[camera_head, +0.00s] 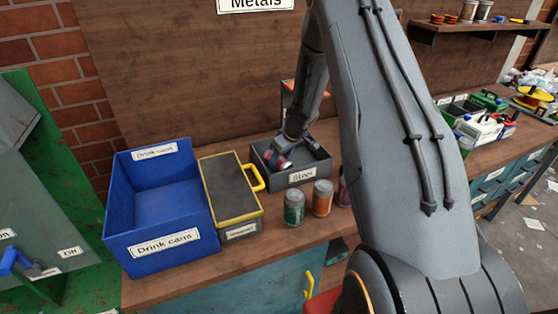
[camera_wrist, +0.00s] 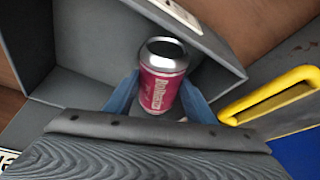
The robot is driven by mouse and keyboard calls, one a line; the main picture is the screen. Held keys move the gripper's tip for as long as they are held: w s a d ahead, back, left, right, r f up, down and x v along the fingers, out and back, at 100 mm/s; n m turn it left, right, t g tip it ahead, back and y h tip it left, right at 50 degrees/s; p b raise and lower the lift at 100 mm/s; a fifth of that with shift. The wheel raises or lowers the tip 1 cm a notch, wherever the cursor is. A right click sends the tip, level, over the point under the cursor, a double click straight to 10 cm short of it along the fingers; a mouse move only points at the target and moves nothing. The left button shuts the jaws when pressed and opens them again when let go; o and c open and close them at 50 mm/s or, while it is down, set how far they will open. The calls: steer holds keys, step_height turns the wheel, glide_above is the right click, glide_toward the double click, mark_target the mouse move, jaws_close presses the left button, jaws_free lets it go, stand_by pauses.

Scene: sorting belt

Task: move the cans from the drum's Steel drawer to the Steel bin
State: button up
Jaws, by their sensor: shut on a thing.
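The open grey bin labelled Steel (camera_head: 301,177) stands on the bench, and its walls also show in the wrist view (camera_wrist: 75,90). My gripper (camera_head: 281,158) reaches down into the bin's opening. In the wrist view its blue fingers (camera_wrist: 158,98) are shut on a pink can with a silver top (camera_wrist: 162,88). That can shows in the head view as a small reddish shape (camera_head: 284,165). A green can (camera_head: 294,208), an orange can (camera_head: 322,198) and a partly hidden purple can (camera_head: 343,192) stand in front of the bin. I cannot tell whether the held can touches the bin floor.
A blue bin labelled Drink cans (camera_head: 165,242) and a dark case with a yellow rim and handle (camera_head: 232,190) stand left of the Steel bin. A green and grey machine (camera_head: 35,200) is at far left. My arm hides the bench right of the cans.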

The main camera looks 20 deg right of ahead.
steer(key=shift+f, duration=0.6)
steer(key=o, duration=1)
steer(key=shift+r, duration=0.1)
